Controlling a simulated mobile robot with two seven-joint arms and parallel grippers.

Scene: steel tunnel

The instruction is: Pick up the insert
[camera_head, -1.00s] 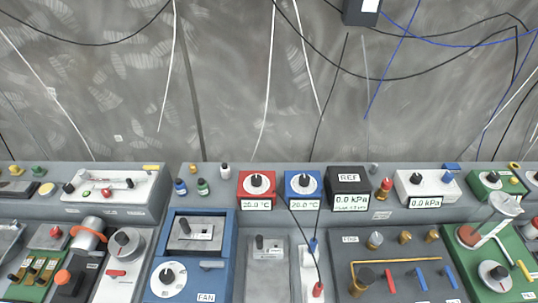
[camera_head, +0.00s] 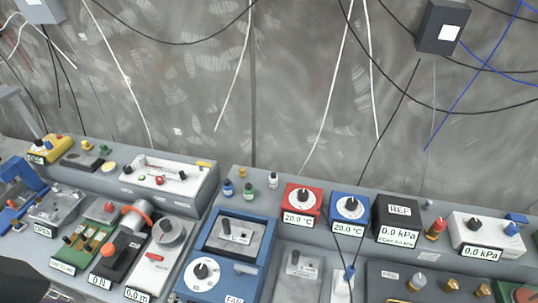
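No part is labelled as the insert, so I cannot tell for sure which thing it is. A grey plate with a black knob (camera_head: 237,236) sits in the upper recess of the blue FAN unit (camera_head: 208,297). A similar grey plate (camera_head: 297,266) with a dark knob lies on the bench to its right. Neither gripper can be made out. A dark shape fills the lower left corner; I cannot tell whether it is part of my arm.
A green board (camera_head: 84,243) and an orange-knobbed unit (camera_head: 121,250) stand at left. Cables hang along the wall.

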